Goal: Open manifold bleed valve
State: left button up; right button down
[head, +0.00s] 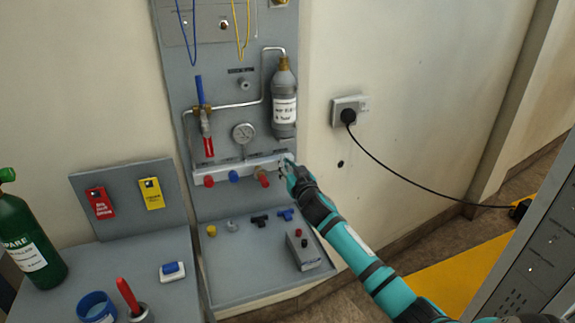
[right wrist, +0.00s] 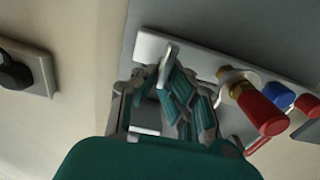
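A pale manifold bar (head: 222,173) runs across the grey panel, with red, blue and brass-and-red fittings along it. In the right wrist view, a slim silver lever-like piece (right wrist: 169,55) stands at the end of the bar. My right gripper (head: 288,166) is at the right end of the bar. In the right wrist view its fingertips (right wrist: 165,82) are at the silver piece, one on each side or nearly so; whether they press on it is unclear. The brass valve with a red handle (right wrist: 258,108) is beside the fingers, apart from them. My left gripper is not in view.
A gauge (head: 244,133) and a grey cylinder (head: 284,104) are above the bar. A shelf (head: 250,275) below holds small fittings and a grey box (head: 304,250). A wall socket (head: 350,110) with a black cable is at right. A green cylinder (head: 28,245) stands at left.

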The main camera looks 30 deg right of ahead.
aim_at(278, 167)
jog(key=shift+n, duration=0.3)
jog(key=n, duration=0.6)
jog(key=a+f+n+p, duration=0.1)
jog(key=n, duration=0.5)
jog(key=f+n+p, duration=0.1)
jog(key=n, duration=0.5)
jog(key=shift+w+a+f+n, duration=0.1)
jog(key=shift+w+a+n, duration=0.1)
jog(key=shift+a+n, duration=0.2)
jog(key=n, duration=0.4)
jog(key=shift+d+f+n+p, duration=0.1)
jog(key=shift+f+n+p, duration=0.2)
jog(key=shift+s+d+f+n+p, duration=0.1)
jog(key=shift+d+f+n+p, duration=0.3)
jog(key=shift+n, duration=1.65)
jog(key=shift+s+d+f+n+p, duration=0.1)
jog(key=shift+n+p, duration=0.45)
jog(key=shift+n, duration=1.45)
jog(key=shift+s+d+f+n+p, duration=0.2)
jog(key=shift+n+p, duration=0.3)
jog(key=shift+n, duration=1.55)
jog(key=shift+w, duration=0.15)
